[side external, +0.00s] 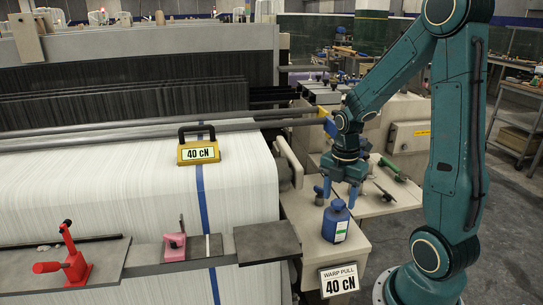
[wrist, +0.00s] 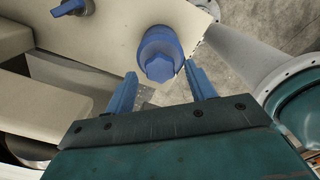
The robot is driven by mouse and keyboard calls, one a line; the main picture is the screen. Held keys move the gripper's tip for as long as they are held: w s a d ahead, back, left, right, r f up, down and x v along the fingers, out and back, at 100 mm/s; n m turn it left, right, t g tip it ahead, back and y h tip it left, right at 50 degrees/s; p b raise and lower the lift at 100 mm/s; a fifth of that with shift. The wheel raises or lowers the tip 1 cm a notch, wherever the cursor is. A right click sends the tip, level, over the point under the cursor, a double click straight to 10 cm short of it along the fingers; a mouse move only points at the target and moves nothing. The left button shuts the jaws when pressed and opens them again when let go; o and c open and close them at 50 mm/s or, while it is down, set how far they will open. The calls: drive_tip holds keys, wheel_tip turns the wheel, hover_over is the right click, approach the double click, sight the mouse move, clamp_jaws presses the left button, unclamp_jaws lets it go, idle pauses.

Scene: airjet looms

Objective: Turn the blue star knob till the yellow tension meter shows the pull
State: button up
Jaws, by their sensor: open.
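The yellow tension meter (side external: 198,151) sits on the white warp sheet across a blue stripe and reads 40 cN. A sign (side external: 338,280) reads WARP PULL 40 cN. My gripper (side external: 340,191) is open and points down above the beige machine ledge. Just below it stands a blue bottle-like piece (side external: 335,222) with a faceted top; in the wrist view this piece (wrist: 160,55) shows beyond and between my fingers (wrist: 161,82). I cannot make out which is the star knob.
A red clamp (side external: 67,257) and a pink block (side external: 175,246) stand on the front rail at left. A green-handled tool (side external: 393,169) lies on the ledge right of my gripper. Loom bars run behind. Open floor lies to the right.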

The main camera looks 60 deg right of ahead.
drive_tip(key=shift+r, duration=2.5)
wheel_tip(320, 180, up, 14)
drive_tip(key=shift+a+f, duration=0.1)
drive_tip(key=shift+a, duration=0.05)
drive_tip(key=s+a+f+m+t, duration=0.1)
drive_tip(key=s+a+m+t, duration=0.1)
drive_tip(key=a+m, duration=0.6)
drive_tip(key=s+a+f+m+t, duration=0.1)
drive_tip(key=s+a+m+t, duration=0.2)
drive_tip(key=a+m, duration=0.5)
drive_tip(key=shift+s+a+f+t, duration=0.2)
drive_tip(key=shift+s+a+t, duration=0.15)
drive_tip(key=shift+s, duration=0.25)
drive_tip(key=shift+c, duration=0.4)
idle(0.3)
